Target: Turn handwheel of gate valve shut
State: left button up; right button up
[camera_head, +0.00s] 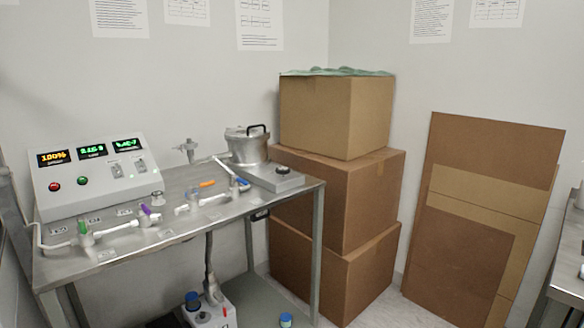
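A metal bench (125,262) stands at the left with a white pipe line along its top. The line carries small valves with coloured parts: a green one (83,228), a purple one (145,210), an orange one (207,184) and a blue one (241,182). A grey metal fitting (188,150) stands at the bench's back edge. At this size I cannot tell which of these is the gate valve, or how far any handwheel is turned. Neither of my grippers shows in the head view.
A control console (90,172) with lit displays sits at the bench's back left. A lidded metal pot (246,146) stands at its right end. Stacked cardboard boxes (330,200) and leaning cardboard sheets (475,215) are to the right. A pump-like unit (208,312) is below the bench.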

aim_at(283, 170)
jog(key=z, duration=0.35)
jog(key=i, duration=1.25)
jog(key=u, duration=0.1)
